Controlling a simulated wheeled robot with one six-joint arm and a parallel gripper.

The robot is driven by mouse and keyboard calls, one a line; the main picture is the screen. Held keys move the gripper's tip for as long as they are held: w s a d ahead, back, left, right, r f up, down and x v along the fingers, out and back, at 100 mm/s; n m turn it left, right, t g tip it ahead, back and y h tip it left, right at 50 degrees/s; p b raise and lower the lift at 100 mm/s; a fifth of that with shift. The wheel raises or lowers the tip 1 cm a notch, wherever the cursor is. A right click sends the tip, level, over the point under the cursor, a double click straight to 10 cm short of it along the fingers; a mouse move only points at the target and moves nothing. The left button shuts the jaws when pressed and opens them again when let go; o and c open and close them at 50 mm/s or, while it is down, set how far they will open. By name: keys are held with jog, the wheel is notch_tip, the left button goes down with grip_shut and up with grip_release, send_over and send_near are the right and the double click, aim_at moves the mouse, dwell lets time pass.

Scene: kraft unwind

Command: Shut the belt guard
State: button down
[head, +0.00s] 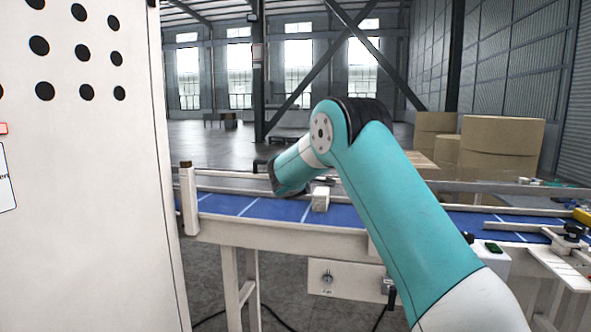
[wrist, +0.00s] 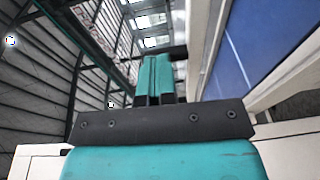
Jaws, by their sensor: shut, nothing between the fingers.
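A large white panel with rows of round black holes (head: 85,200) fills the left of the head view, standing upright in front of the conveyor's left end. It may be the belt guard; its hinge does not show, and I cannot tell how far open it is. My gripper (wrist: 156,72) shows in the wrist view with its teal fingers together and nothing between them. In the head view my arm bends over the conveyor, and the fingers cannot be made out clearly. The wrist view shows no contact between the fingers and anything.
A conveyor with a blue belt (head: 245,207) and pale rails crosses the head view; the belt also shows in the wrist view (wrist: 235,55). A small pale block (head: 320,199) sits on it. Large brown rolls (head: 500,145) stand behind at right. Open floor lies beyond.

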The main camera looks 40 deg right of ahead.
jog(key=shift+d+r, duration=0.1)
jog(key=shift+r, duration=0.05)
jog(key=f+b+v, duration=0.1)
jog(key=b+v, duration=0.5)
jog(key=v, duration=0.8)
jog(key=s+a+f+m+g+y, duration=0.2)
jog(key=s+a+f+y, duration=0.3)
jog(key=a, duration=0.3)
jog(key=s+a+f+m+g+y, duration=0.1)
jog(key=s+a+f+g+y, duration=0.35)
jog(key=a, duration=0.45)
jog(key=s+a+f+g+y, duration=0.1)
jog(key=s+a, duration=0.5)
jog(key=s, duration=0.8)
jog(key=s+a+f+g+y, duration=0.2)
jog(key=s+a+g+y, duration=0.2)
jog(key=s, duration=0.9)
jog(key=a+g, duration=0.2)
jog(key=shift+s+a+y, duration=0.3)
jog(key=shift+s+y, duration=0.05)
jog(key=shift+d, duration=0.15)
